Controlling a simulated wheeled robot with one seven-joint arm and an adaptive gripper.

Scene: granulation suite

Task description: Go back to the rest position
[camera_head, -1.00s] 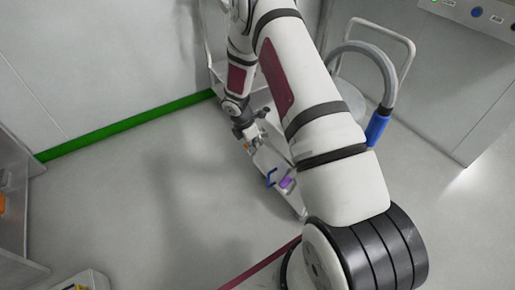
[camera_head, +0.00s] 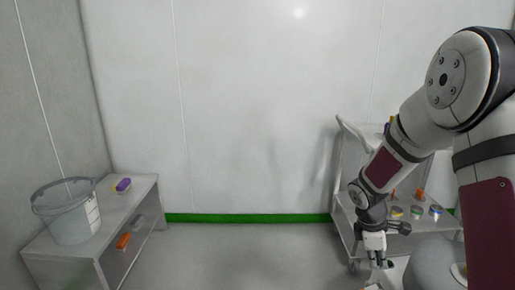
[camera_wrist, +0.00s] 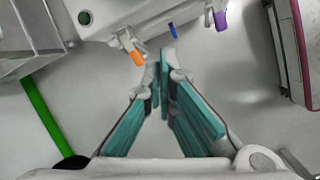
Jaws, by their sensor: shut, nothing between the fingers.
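My gripper (camera_head: 378,262) hangs pointing down at the lower right of the head view, in front of a metal cart (camera_head: 341,212). In the wrist view the teal-padded fingers of my gripper (camera_wrist: 163,75) meet at their tips, with nothing between them. My arm comes in from the right edge of the head view and bends down to the gripper. Part of the cart is hidden behind my arm.
Several small jars stand on the cart. In the wrist view, a pale unit with an orange part (camera_wrist: 137,57) lies just beyond the fingertips. The middle floor is clear.

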